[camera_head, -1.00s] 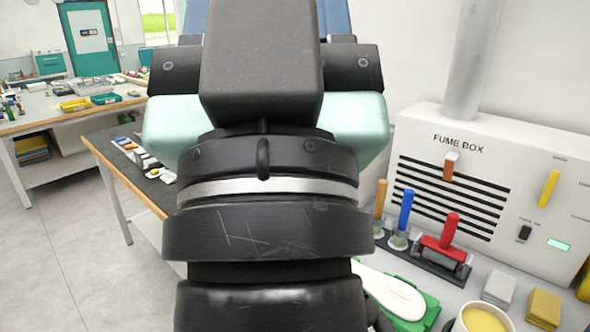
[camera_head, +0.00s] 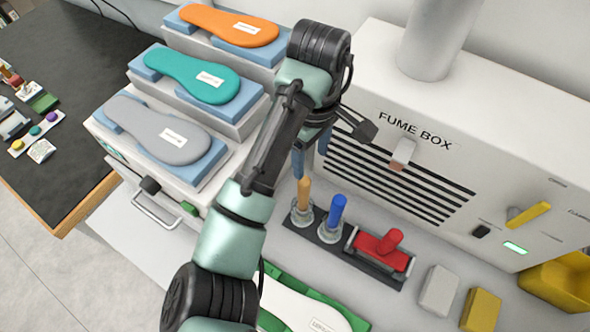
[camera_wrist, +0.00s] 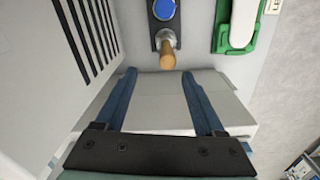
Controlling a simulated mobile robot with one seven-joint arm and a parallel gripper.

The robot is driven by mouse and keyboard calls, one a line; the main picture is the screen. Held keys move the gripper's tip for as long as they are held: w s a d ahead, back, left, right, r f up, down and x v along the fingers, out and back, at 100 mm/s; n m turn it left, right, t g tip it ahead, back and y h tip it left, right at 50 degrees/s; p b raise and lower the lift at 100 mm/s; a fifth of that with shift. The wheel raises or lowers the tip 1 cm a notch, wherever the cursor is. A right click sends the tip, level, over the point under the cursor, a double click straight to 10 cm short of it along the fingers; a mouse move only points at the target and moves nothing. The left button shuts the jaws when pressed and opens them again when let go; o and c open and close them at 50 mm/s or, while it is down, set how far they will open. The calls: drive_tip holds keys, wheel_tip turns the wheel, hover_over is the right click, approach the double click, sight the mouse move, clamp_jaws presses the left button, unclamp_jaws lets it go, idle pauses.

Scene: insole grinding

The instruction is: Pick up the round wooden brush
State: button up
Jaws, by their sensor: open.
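The round wooden brush (camera_head: 304,194) stands upright by its tan handle in a glass cup at the left end of a dark rack. In the wrist view its handle (camera_wrist: 167,56) points toward me, just beyond the gap between my fingertips. My gripper (camera_head: 311,158) hangs just above and behind the brush, its blue fingers pointing down. In the wrist view my gripper (camera_wrist: 159,76) is open with nothing between the fingers. The brush's lower end is hidden in the cup.
The fume box (camera_head: 480,160) rises close behind. Stepped stands with insoles (camera_head: 165,130) are at left. A green tray with a white insole (camera_head: 300,308) lies in front.

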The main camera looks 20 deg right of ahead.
sight(305, 180)
drive_tip(key=f, duration=0.1)
drive_tip(key=f+b, duration=0.1)
drive_tip(key=f, duration=0.1)
drive_tip(key=shift+w+a+f+b, duration=0.2)
drive_tip(key=shift+w+f+b, duration=0.05)
drive_tip(key=shift+w+b, duration=0.05)
drive_tip(key=shift+s+a+f+b, duration=0.1)
drive_tip(key=shift+s+f+b, duration=0.15)
drive_tip(key=shift+s+f, duration=0.25)
drive_tip(key=shift+s+a+f+b, duration=0.1)
drive_tip(key=shift+s+f+b, duration=0.15)
drive_tip(key=shift+f, duration=0.35)
drive_tip(key=shift+f+p, duration=0.3)
drive_tip(key=shift+p, duration=0.05)
drive_tip(key=shift+w+f, duration=0.35)
drive_tip(key=shift+f, duration=0.45)
drive_tip(key=shift+f+p, duration=0.35)
drive_tip(key=f, duration=0.1)
drive_tip(key=f+p, duration=0.1)
drive_tip(key=f, duration=0.1)
drive_tip(key=shift+s+a+f, duration=0.15)
drive_tip(key=shift+a, duration=0.05)
drive_tip(key=shift+w+f, duration=0.2)
drive_tip(key=shift+f, duration=0.35)
clamp_jaws()
